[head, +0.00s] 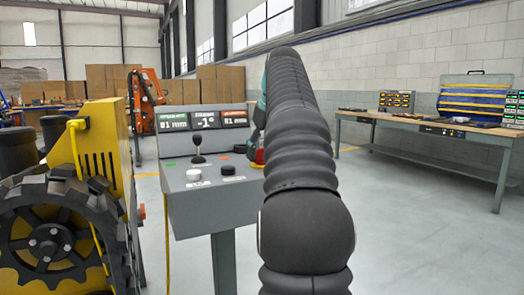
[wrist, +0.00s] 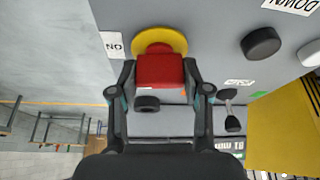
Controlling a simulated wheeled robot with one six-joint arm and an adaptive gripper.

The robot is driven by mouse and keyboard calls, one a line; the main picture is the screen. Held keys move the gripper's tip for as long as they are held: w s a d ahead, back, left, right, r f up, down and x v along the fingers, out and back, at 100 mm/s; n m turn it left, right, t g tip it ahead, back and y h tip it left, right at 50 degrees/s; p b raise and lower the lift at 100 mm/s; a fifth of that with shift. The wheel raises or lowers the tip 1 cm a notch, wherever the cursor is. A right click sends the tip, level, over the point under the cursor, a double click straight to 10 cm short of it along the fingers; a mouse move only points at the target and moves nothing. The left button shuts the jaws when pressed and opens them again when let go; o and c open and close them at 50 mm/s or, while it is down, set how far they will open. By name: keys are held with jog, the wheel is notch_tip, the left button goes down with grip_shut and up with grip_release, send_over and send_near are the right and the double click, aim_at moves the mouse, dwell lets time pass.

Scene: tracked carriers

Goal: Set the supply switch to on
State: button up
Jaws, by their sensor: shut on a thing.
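The supply switch appears in the wrist view as a red handle (wrist: 158,69) on a round yellow base plate (wrist: 158,37), fixed to a grey panel. My gripper (wrist: 160,76) has one finger on each side of the red handle and is shut on it. A white ON label (wrist: 114,44), upside down in the picture, lies beside the yellow plate.
The console also carries a black-knobbed lever (head: 197,141), a white button (head: 194,174), a black button (head: 228,170) and small displays (head: 204,119). A yellow tracked machine (head: 103,140) stands close on the left. A workbench (head: 430,128) is at the right, with clear floor before it.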

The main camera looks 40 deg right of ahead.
jog(key=shift+r+m+p, duration=0.15)
jog(key=shift+m+p, duration=0.25)
jog(key=shift+p, duration=0.2)
jog(key=shift+m+h+p, duration=0.3)
jog(key=shift+m, duration=0.2)
jog(key=shift+f, duration=0.2)
jog(key=o, duration=1.2)
jog(key=shift+c, duration=0.2)
jog(key=v, duration=0.7)
jog(key=shift+r, duration=0.3)
jog(key=shift+s, duration=0.1)
